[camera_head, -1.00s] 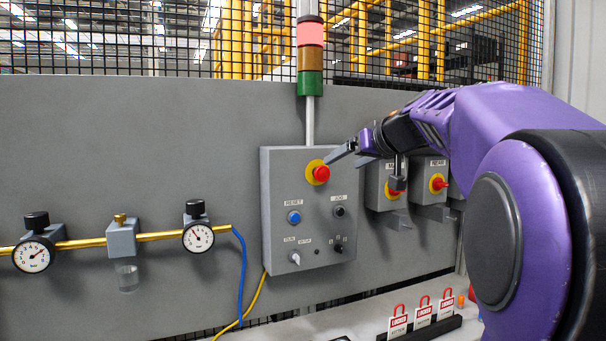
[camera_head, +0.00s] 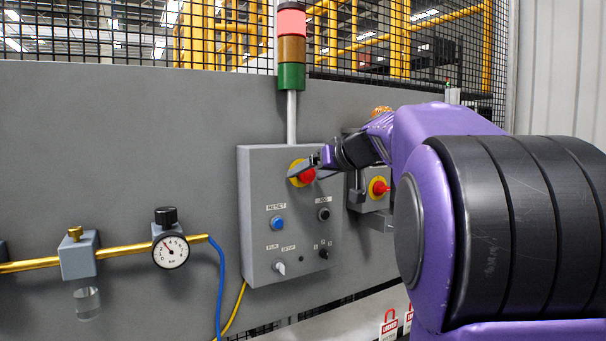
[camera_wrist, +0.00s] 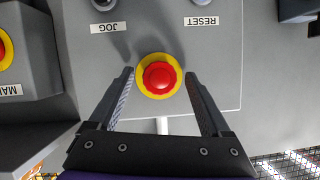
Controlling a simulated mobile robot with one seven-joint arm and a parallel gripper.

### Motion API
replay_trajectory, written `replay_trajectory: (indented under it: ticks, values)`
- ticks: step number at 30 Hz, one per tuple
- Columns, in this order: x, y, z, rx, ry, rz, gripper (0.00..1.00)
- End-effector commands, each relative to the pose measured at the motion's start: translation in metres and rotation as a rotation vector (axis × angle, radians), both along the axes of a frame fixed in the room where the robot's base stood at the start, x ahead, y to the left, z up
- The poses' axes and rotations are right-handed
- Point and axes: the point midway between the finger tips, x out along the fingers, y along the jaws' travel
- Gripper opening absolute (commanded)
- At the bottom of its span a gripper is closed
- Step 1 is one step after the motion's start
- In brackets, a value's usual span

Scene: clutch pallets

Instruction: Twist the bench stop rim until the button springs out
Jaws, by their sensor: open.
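The bench stop is a red button (camera_head: 308,175) on a yellow disc, at the top of the grey control box (camera_head: 255,240). In the wrist view the red stop (camera_wrist: 159,78) shows a scalloped rim around a round centre, with the yellow ring (camera_wrist: 159,95) behind. My gripper (camera_head: 304,170) is open at the stop, and its finger partly covers it in the head view. In the wrist view one finger stands on each side of the stop, with gaps between the fingers and the red rim. I cannot tell how far the button is pressed in.
The box also carries a blue reset button (camera_head: 278,223), a black jog button (camera_head: 324,214) and a white selector (camera_head: 280,268). A second stop box (camera_head: 368,198) stands close on the right. A stack light (camera_head: 291,48) rises behind. A gauge (camera_head: 170,250) and brass pipe are at left.

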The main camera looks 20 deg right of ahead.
Motion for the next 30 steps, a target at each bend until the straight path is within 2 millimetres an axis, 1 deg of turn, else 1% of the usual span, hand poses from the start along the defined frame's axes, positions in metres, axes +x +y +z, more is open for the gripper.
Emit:
replay_trajectory:
  ticks: [11, 14, 15, 23, 24, 25, 30]
  values:
    - [0.0003, -0.0010, -0.0014, 0.000, 0.000, -0.001, 0.82]
    - [0.0004, -0.0011, -0.0013, 0.000, 0.000, -0.001, 0.66]
    - [0.0004, -0.0010, -0.0013, 0.000, 0.000, 0.000, 0.58]
    - [0.0003, -0.0010, -0.0013, 0.000, 0.000, -0.001, 0.12]
    - [0.0003, -0.0010, -0.0013, 0.000, 0.000, -0.001, 0.04]
    - [0.0003, -0.0010, -0.0013, 0.000, 0.000, -0.001, 0.00]
    - [0.0003, -0.0011, -0.0015, 0.007, 0.002, -0.001, 0.00]
